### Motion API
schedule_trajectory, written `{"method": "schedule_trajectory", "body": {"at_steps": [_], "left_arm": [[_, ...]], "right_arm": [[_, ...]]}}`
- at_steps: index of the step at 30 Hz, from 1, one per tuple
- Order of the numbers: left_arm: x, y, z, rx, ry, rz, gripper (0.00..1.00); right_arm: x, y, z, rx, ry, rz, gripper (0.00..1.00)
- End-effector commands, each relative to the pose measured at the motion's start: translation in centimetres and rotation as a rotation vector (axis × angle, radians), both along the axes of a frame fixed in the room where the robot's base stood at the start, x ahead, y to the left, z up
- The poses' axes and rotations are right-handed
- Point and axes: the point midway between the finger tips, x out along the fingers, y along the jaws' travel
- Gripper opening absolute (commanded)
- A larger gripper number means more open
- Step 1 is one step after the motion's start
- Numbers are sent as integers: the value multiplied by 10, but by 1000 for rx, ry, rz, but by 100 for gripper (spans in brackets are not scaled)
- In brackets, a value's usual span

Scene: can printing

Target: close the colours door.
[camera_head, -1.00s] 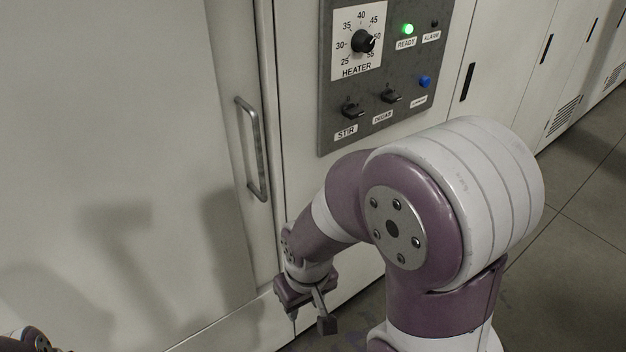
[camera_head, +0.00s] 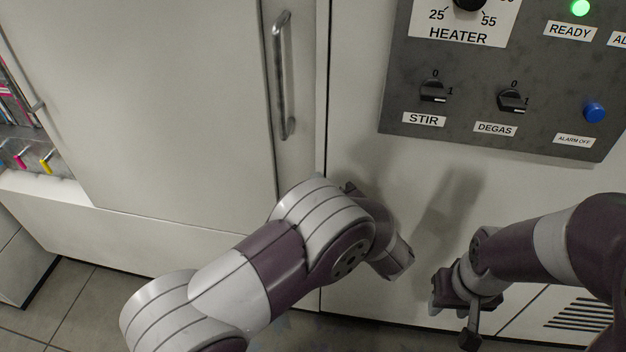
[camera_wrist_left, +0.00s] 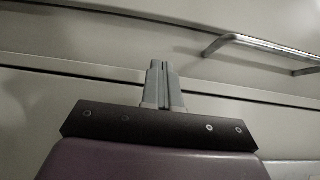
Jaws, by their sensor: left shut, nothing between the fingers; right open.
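Shelves with coloured items (camera_head: 20,155) show through an opening at the far left of the head view. A large pale sliding-type panel (camera_head: 150,100) stands right of it, with an upright bar handle (camera_head: 20,75) near its left edge. Another bar handle (camera_head: 283,75) is on the strip at the right; I cannot tell which belongs to the colours door. My left arm reaches across, low in front of the cabinet, its fingers mostly hidden in the head view. In the left wrist view my left gripper (camera_wrist_left: 163,85) is shut and empty, apart from a bar handle (camera_wrist_left: 255,43). My right gripper (camera_head: 459,318) is open and empty.
A control panel (camera_head: 500,100) with a heater dial, STIR and DEGAS knobs, a blue button and a lit green READY lamp is at upper right. A vent (camera_head: 585,315) is at lower right. Tiled floor (camera_head: 85,300) is clear at lower left.

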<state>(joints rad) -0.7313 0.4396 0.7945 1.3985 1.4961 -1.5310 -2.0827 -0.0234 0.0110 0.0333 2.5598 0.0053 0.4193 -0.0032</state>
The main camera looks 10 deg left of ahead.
Motion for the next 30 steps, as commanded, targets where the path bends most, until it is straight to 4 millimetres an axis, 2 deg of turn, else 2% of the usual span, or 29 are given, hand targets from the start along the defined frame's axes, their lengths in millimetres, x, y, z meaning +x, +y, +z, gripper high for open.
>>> {"method": "schedule_trajectory", "body": {"at_steps": [11, 15, 18, 30], "left_arm": [[59, 56, 0, -4, -2, 1, 0], [58, 78, 1, -4, -1, -1, 0], [58, 87, 0, -3, -1, -2, 0], [58, 93, 0, -4, -1, -4, 0]], "right_arm": [[0, 0, -2, 0, 0, 0, 43], [0, 0, -1, 0, 0, 0, 43], [0, 0, 0, 0, 0, 0, 43], [0, 0, 0, 0, 0, 0, 43]]}}
